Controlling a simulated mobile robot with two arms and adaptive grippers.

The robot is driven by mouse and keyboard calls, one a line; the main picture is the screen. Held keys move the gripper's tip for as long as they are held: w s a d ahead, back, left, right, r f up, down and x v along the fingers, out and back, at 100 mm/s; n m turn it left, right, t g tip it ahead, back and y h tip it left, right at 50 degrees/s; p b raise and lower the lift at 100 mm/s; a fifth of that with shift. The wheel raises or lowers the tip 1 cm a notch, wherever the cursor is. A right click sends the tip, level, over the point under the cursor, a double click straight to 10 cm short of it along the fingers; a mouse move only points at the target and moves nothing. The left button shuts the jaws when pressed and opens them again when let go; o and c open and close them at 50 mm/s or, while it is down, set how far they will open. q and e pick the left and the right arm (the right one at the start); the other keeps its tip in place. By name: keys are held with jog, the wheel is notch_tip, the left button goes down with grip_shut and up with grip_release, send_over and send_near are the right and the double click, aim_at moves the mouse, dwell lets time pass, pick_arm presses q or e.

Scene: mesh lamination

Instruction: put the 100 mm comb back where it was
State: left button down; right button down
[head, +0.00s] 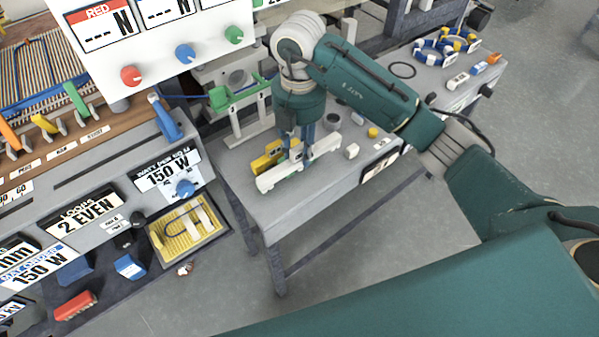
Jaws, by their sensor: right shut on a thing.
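My right gripper (307,157) points straight down over the grey side table (262,221). It is shut on a long white bar (279,176), which looks like a comb. The bar lies level at the table top; I cannot tell whether it touches the table. No size marking can be read on it. A yellow bar-like piece (266,160) lies just behind it, close beside the gripper and partly hidden by the fingers. My left gripper is not in view.
A green holder (238,97) stands behind. Blue and yellow rings (434,50) lie at the table's far right. A yellow tray (187,234) sits at lower left.

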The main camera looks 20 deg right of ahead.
aim_at(299, 161)
notch_tip(299, 161, down, 4)
jog(key=shift+s+r, duration=0.1)
jog(key=shift+r, duration=0.1)
jog(key=shift+f, duration=0.35)
notch_tip(299, 161, down, 4)
jog(key=shift+p, duration=0.65)
jog(key=shift+f, duration=0.35)
jog(key=shift+f, duration=0.15)
jog(key=c, duration=1.4)
grip_release()
jog(key=shift+o, duration=0.2)
